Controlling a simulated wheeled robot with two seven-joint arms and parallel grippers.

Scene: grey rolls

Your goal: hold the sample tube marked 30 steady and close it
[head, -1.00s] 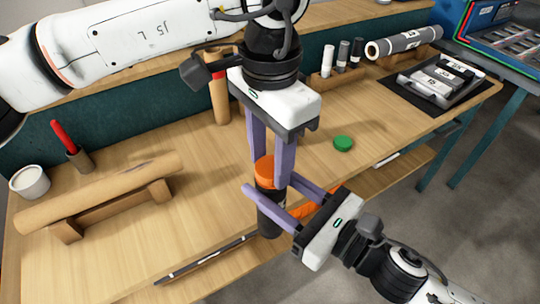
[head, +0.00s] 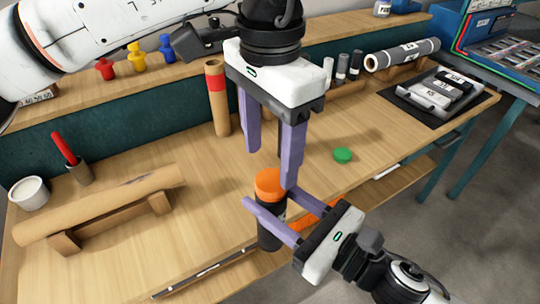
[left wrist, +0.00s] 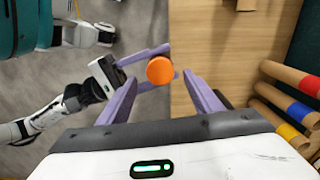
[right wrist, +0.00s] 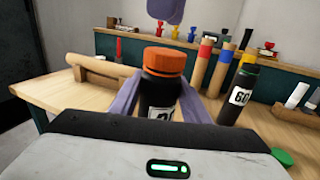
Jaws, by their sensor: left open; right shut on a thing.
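The dark tube (head: 268,230) stands upright at the table's front edge with an orange cap (head: 270,183) on its top. In the right wrist view its white label (right wrist: 160,113) is partly hidden, so I cannot read the full number. My right gripper (head: 268,199) is shut around the tube's body below the cap. My left gripper (head: 270,168) is open and empty above the cap, fingers pointing down. In the left wrist view the orange cap (left wrist: 160,70) shows between and beyond its open fingers.
A green cap (head: 343,155) lies on the table to the right. A dark tube marked 60 (right wrist: 240,95) stands behind the held tube in the right wrist view. A cardboard roll (head: 100,205) rests on a stand at left. A red-banded roll (head: 217,100) stands behind.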

